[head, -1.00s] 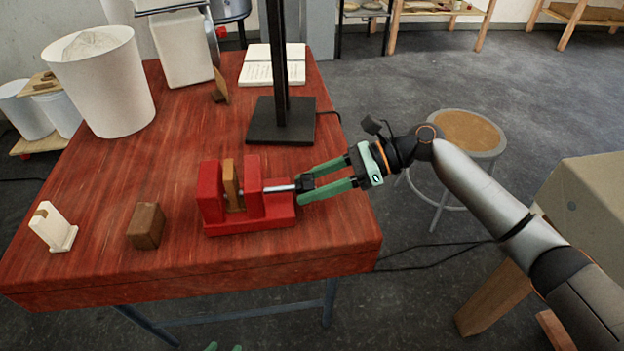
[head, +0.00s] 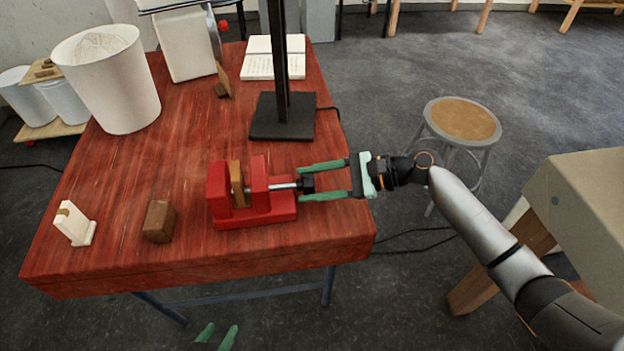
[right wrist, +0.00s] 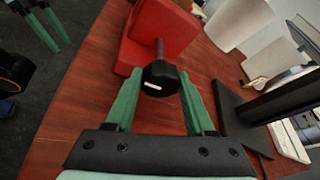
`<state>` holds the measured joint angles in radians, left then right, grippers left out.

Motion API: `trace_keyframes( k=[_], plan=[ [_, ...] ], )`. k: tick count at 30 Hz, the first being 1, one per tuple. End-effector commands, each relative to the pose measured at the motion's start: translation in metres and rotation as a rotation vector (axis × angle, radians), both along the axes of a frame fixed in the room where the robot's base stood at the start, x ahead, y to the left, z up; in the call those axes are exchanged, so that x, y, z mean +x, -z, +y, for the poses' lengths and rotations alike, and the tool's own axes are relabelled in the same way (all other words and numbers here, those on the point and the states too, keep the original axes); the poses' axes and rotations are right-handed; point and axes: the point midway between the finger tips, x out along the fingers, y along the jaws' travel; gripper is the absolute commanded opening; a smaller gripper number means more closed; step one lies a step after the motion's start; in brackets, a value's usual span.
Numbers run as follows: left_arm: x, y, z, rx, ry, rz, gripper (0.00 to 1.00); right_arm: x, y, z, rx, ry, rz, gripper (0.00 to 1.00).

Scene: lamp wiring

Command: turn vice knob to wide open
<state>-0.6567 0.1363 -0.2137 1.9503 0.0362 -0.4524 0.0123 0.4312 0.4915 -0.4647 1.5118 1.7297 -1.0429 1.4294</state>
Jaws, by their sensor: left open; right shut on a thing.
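The red vice (head: 262,211) stands on the red wooden table, and its two upright jaws have a tan wooden piece (head: 237,182) between them. A metal screw runs right from the vice to the black knob (head: 307,183). In the right wrist view the knob (right wrist: 160,77) faces the camera with a small white mark on it. My right gripper (head: 308,182) comes from the right, shut on the knob with a green finger on either side. My left gripper (head: 216,335) is open and empty, low in front of the table; its fingers also show in the right wrist view (right wrist: 42,25).
A brown block (head: 160,221) and a small white holder (head: 74,224) stand left of the vice. A black stand (head: 283,127) is behind it. A white bin (head: 108,80) and an open book (head: 274,62) are farther back. A stool (head: 462,119) stands right of the table.

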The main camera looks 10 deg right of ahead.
Motion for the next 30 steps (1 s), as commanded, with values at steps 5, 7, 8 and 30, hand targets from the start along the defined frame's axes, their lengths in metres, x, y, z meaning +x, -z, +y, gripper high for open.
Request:
trace_keyframes(
  k=[5, 7, 8, 30],
  plan=[
    [-0.0001, -0.0007, -0.0002, -0.001, -0.001, 0.000, 0.50, 0.0017, -0.0021, -0.0006, 0.003, 0.005, -0.026, 0.00],
    [0.0000, -0.0009, -0.0004, -0.002, 0.000, -0.001, 0.50, 0.0017, -0.0023, -0.0006, 0.004, 0.005, -0.028, 0.00],
    [0.0001, -0.0010, -0.0004, -0.002, 0.000, -0.001, 0.50, 0.0017, -0.0024, -0.0006, 0.004, 0.004, -0.029, 0.00],
    [0.0004, -0.0022, -0.0014, -0.003, 0.001, -0.002, 0.50, 0.0004, -0.0012, -0.0003, 0.002, 0.001, -0.024, 0.82]
  ],
)
